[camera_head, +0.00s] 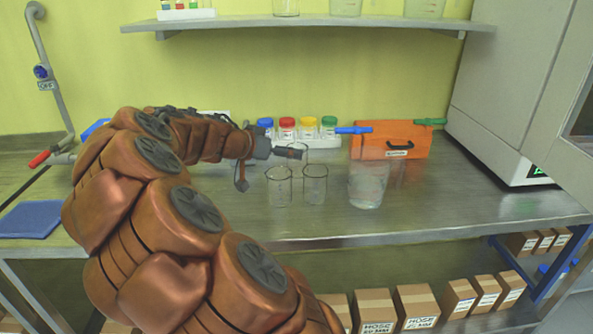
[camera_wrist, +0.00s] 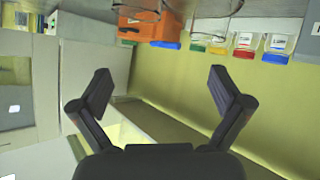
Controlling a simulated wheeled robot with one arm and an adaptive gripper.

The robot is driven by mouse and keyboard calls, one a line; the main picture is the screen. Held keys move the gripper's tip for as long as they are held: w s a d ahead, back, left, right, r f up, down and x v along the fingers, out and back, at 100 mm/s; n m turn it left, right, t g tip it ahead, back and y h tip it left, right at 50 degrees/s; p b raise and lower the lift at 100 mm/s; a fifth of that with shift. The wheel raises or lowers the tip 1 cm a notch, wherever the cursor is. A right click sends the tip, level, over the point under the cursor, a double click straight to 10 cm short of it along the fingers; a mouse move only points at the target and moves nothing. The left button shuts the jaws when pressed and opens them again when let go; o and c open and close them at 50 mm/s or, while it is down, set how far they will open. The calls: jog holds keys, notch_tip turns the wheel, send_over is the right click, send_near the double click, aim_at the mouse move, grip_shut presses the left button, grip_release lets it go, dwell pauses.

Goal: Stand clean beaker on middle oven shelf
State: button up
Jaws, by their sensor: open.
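Two small clear glass beakers, a left one (camera_head: 279,188) and a right one (camera_head: 314,186), stand upright side by side on the steel bench in the head view. I cannot tell which is the clean one. My gripper (camera_head: 266,167) is open and empty, just above and behind the left beaker. In the wrist view its fingers (camera_wrist: 165,95) are spread with nothing between them. A white cabinet (camera_head: 508,75), perhaps the oven, stands at right; no shelf inside shows.
An orange case (camera_head: 392,140) and a rack of bottles with coloured caps (camera_head: 308,128) stand at the back. A wall shelf (camera_head: 310,24) runs above. A blue mat (camera_head: 31,219) lies at left. Bench between the larger beaker and the cabinet is clear.

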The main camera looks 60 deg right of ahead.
aim_at(303, 147)
jog(key=w+d+f, duration=0.2)
jog(key=d, duration=0.2)
jog(key=w+d+f+m+h, duration=0.1)
jog(key=w+d+f, duration=0.1)
jog(key=d, duration=0.3)
jog(key=w+d+f+t+h, duration=0.1)
jog(key=w+d+f, duration=0.1)
jog(key=d, duration=0.3)
jog(key=shift+d+f+m, duration=0.25)
jog(key=shift+f+m, duration=0.15)
jog(key=shift+f, duration=0.25)
jog(key=shift+p+x, duration=0.35)
jog(key=shift+x, duration=0.4)
jog(key=shift+w, duration=0.1)
jog(key=c, duration=1.8)
notch_tip(303, 147, up, 10)
jog(key=shift+r+b, duration=0.1)
jog(key=shift+b, duration=0.8)
